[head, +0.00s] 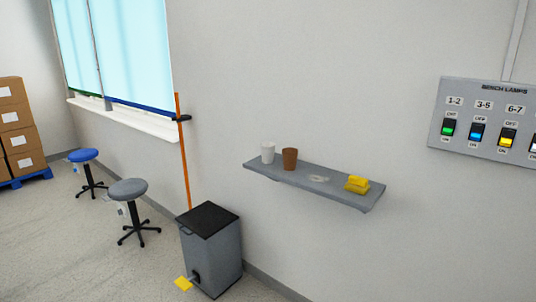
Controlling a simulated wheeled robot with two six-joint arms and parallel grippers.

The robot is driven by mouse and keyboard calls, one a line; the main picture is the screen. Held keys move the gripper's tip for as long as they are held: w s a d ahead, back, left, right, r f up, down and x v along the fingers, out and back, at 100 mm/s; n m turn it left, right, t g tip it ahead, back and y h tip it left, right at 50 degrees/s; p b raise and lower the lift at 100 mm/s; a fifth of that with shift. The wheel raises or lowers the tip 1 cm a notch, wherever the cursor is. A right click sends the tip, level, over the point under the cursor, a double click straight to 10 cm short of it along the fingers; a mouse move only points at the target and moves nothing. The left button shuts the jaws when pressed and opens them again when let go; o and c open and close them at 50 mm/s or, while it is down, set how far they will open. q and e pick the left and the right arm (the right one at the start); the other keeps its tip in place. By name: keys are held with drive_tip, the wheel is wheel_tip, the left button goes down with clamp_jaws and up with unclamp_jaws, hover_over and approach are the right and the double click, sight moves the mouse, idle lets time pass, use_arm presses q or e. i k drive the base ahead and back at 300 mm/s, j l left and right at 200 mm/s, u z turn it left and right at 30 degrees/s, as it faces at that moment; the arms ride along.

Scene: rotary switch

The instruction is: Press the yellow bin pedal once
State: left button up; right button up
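A grey pedal bin (213,258) with a flat black lid (208,219) stands on the floor against the wall, low in the head view. Its lid looks shut. The yellow pedal (183,284) sticks out from the base of the bin, at its lower left, near the floor. Neither of my grippers shows in the head view, so nothing of mine is seen at the pedal.
An orange pole (183,160) stands behind the bin. A grey stool (129,190) and a blue stool (83,156) stand to its left. A wall shelf (300,181) with cups and yellow sponges is at right, near a switch panel (490,118). Floor left of the pedal is clear.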

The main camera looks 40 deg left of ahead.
sight(183, 283)
drive_tip(key=u, duration=1.95)
